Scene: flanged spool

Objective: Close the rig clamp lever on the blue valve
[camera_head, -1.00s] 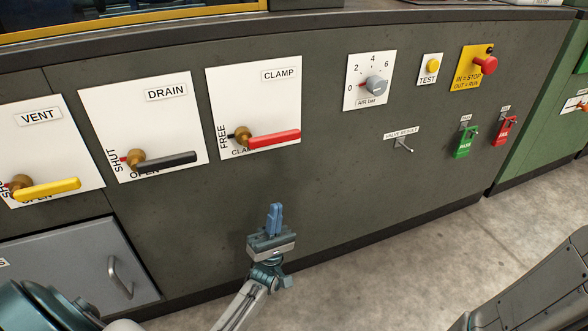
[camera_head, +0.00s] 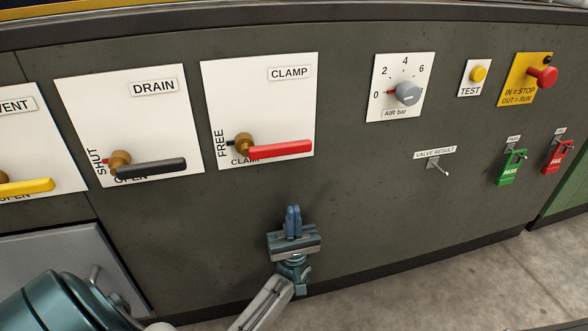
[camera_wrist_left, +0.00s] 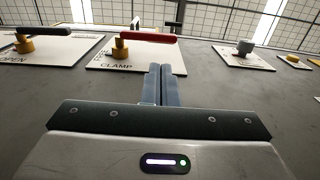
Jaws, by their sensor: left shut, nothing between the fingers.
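The clamp lever (camera_head: 280,149) has a red handle on a brass pivot (camera_head: 242,144), on a white plate (camera_head: 262,100) labelled CLAMP. Its handle points right, nearly level, next to the CLAMP mark; FREE is printed up the plate's left side. It also shows in the left wrist view (camera_wrist_left: 148,37). My left gripper (camera_head: 293,212) is shut and empty, below the plate and apart from the lever. In the left wrist view its fingers (camera_wrist_left: 157,75) point toward the lever. No blue valve shows in these frames. My right gripper is not in view.
Left of the clamp plate are the black DRAIN lever (camera_head: 150,170) and the yellow VENT lever (camera_head: 25,187). To the right are an air dial (camera_head: 407,93), a TEST button (camera_head: 479,74), a red stop button (camera_head: 543,77) and a toggle switch (camera_head: 438,166). The panel below the plate is bare.

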